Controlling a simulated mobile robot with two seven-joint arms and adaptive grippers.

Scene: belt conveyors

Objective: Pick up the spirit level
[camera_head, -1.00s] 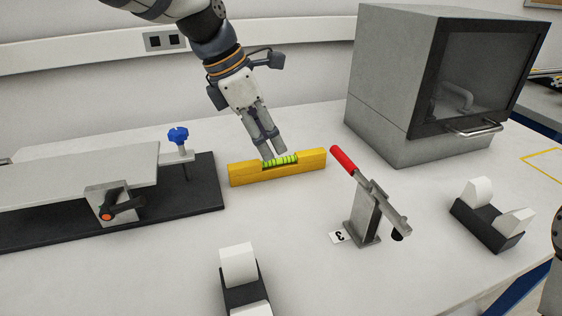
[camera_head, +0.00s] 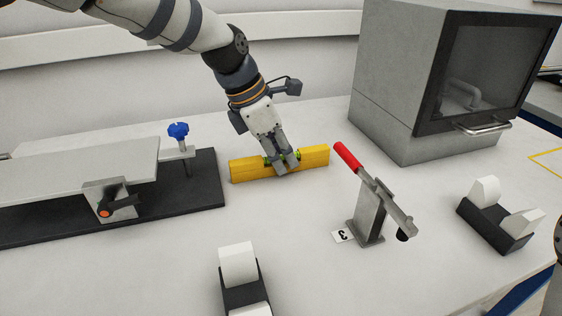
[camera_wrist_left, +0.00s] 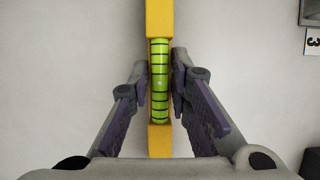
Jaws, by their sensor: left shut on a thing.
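The spirit level is a yellow bar (camera_head: 315,158) with a green vial in its middle, on the white table between the conveyor and the grey box-shaped machine. My left gripper (camera_head: 284,166) has its fingers around the middle of the level from above and is shut on it. In the left wrist view the level (camera_wrist_left: 160,20) runs upright through the picture, and the fingers of the left gripper (camera_wrist_left: 160,85) flank the green vial (camera_wrist_left: 160,80). I cannot tell whether the level is clear of the table. My right gripper is not in view.
A toggle clamp with a red handle (camera_head: 347,156) stands close to the right of the level. The conveyor (camera_head: 70,170) with a blue knob (camera_head: 178,131) is at left. A grey machine (camera_head: 395,110) stands behind right. White-and-black holders are at front (camera_head: 240,265) and right (camera_head: 485,190).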

